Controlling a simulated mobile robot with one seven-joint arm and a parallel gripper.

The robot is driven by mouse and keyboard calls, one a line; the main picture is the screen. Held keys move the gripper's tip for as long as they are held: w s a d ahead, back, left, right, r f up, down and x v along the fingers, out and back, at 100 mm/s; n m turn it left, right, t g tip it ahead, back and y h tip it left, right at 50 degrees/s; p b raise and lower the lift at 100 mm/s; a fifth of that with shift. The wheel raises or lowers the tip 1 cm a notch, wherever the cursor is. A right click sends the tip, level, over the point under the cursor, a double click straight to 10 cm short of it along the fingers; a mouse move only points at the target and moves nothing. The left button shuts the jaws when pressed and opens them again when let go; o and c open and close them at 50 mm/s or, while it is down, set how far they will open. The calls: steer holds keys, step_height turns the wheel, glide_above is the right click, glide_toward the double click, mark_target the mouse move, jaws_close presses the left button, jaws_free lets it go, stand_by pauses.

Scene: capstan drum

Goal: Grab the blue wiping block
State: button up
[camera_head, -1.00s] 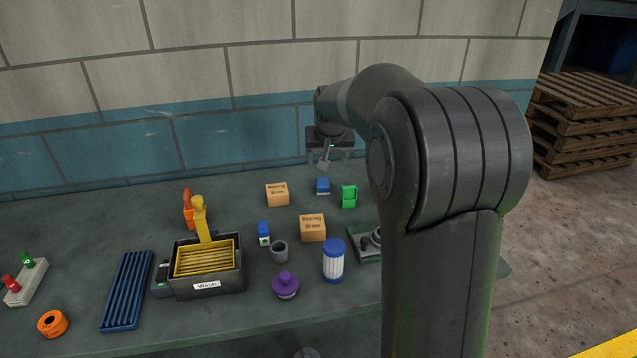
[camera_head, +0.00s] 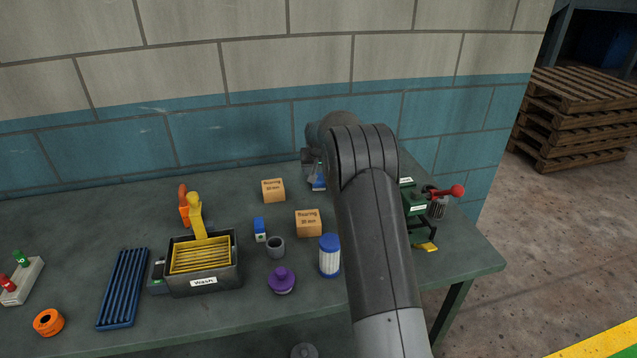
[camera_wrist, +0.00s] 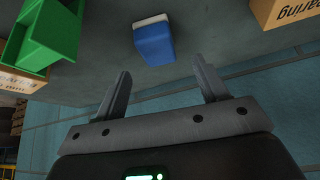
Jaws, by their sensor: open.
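A blue block with a white layer (camera_wrist: 153,42) lies on the bench in the wrist view, just beyond and between my fingertips. My gripper (camera_wrist: 162,72) is open and empty, its two fingers apart and not touching the block. In the head view, this blue block (camera_head: 319,181) shows at the back of the bench, partly hidden by my arm and gripper. A second blue-and-white block (camera_head: 260,229) stands beside the wash bin. I cannot tell from looks alone which one is the wiping block.
A green object (camera_wrist: 42,38) is left of the block in the wrist view, and a bearing box (camera_wrist: 285,12) is right. The head view shows another bearing box (camera_head: 308,223), a grey cup (camera_head: 276,247), a blue-capped jar (camera_head: 330,257) and the wash bin (camera_head: 204,280). The wall is close behind.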

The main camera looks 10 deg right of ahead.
mark_target(319, 178)
steer(key=shift+x, duration=3)
steer(key=shift+s+f, duration=0.1)
steer(key=shift+s, duration=0.15)
steer(key=shift+c, duration=0.2)
steer(key=c, duration=1)
